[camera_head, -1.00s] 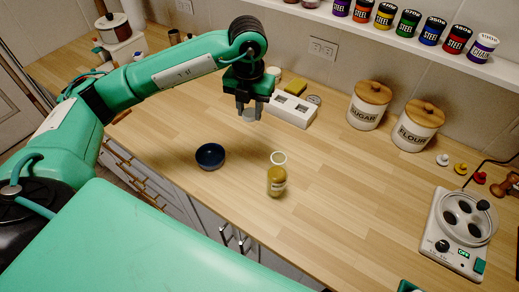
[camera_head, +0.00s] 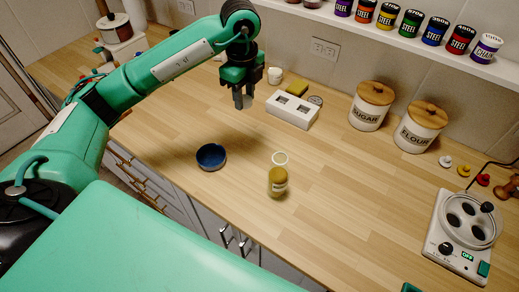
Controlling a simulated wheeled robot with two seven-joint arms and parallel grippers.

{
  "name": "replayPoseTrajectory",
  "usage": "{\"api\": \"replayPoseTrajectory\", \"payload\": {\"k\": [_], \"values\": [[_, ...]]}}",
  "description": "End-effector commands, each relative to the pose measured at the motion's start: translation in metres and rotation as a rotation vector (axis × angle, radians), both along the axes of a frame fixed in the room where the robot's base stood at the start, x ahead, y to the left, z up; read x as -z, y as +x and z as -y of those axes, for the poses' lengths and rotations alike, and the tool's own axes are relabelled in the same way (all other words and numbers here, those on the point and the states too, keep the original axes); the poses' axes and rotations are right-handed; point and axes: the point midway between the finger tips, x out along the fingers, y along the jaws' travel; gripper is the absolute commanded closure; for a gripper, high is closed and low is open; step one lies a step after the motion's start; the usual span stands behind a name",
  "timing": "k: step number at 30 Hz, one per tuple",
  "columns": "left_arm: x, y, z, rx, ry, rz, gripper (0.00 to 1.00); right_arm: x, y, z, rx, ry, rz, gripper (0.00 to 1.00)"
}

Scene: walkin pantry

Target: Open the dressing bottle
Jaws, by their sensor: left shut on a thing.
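The dressing bottle (camera_head: 277,182) is a small jar with yellow-brown contents, upright on the wooden counter right of the blue bowl. A pale ring (camera_head: 280,158) shows at its top end; I cannot tell if it is the bare rim. My left gripper (camera_head: 243,102) is above the counter, behind and left of the bottle and apart from it. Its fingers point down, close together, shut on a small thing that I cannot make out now. My right gripper is not in view.
A dark blue bowl (camera_head: 211,157) sits near the front edge. A white holder (camera_head: 293,111), sugar canister (camera_head: 370,106) and flour canister (camera_head: 419,127) stand at the back. A white appliance (camera_head: 462,235) is at the right. The counter right of the bottle is clear.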

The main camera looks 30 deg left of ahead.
Motion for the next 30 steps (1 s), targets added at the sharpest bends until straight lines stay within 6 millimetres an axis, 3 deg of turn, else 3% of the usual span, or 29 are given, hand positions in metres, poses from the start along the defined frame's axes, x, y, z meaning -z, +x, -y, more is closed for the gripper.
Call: {"api": "replayPoseTrajectory", "payload": {"k": [5, 18, 30], "values": [[0.023, -0.001, -0.001, -0.021, 0.001, -0.006, 0.95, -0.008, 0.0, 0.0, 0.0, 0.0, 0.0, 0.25], [0.135, -0.001, -0.001, -0.017, 0.001, -0.005, 0.95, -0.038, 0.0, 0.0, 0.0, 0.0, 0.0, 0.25], [0.183, -0.001, -0.001, -0.017, 0.001, -0.004, 0.95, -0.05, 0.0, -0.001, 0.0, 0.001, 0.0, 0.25]]}}
